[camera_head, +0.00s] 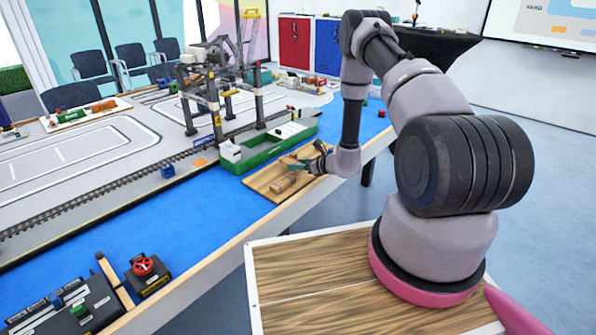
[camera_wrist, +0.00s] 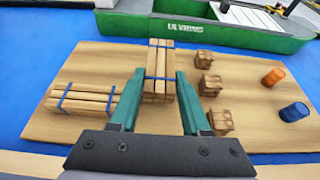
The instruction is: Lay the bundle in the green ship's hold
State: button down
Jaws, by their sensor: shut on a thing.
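My gripper (camera_wrist: 159,80) is shut on a bundle of wooden planks with a blue strap (camera_wrist: 158,58), held upright in the wrist view between its green fingers. The bundle is over the wooden board; I cannot tell whether it touches it. In the head view my gripper (camera_head: 300,165) is low over the board, and its bundle is hardly visible.
A second strapped plank bundle (camera_wrist: 82,101) lies on the board (camera_wrist: 50,132), left of my gripper. A gantry crane (camera_head: 205,95) stands behind the ship.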

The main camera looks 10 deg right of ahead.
jog(key=shift+f, duration=1.25)
jog(key=shift+f, duration=0.1)
jog(key=c, duration=0.7)
grip_release()
jog(key=shift+o, duration=0.2)
jog(key=v, duration=1.2)
jog(key=shift+r, duration=0.25)
